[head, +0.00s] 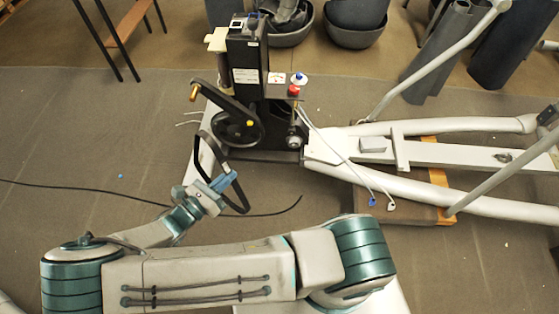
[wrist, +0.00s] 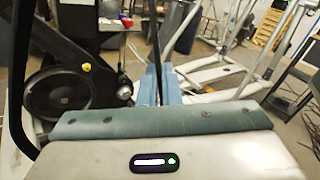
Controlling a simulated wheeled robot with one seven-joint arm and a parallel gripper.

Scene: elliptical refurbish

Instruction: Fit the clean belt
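The belt (head: 240,195) is a thin black loop that hangs at the front left of the elliptical's drive unit. My gripper (head: 226,180) has its light blue fingers closed on one side of the loop. In the wrist view the fingers (wrist: 160,84) are pressed together on a dark strip, and the belt's other side (wrist: 18,80) runs down the left edge. The large black pulley (head: 232,130) sits on the drive unit with a crank arm across it. It also shows in the wrist view (wrist: 58,93). A small pulley (head: 295,141) is at its right. The belt appears apart from both.
The elliptical's pale frame (head: 450,150) extends right over a wooden block (head: 437,180). Loose white cables with blue connectors (head: 372,201) hang near it. A black cable (head: 80,190) lies on the floor. Tubs (head: 356,30) stand behind; the floor at left is mostly clear.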

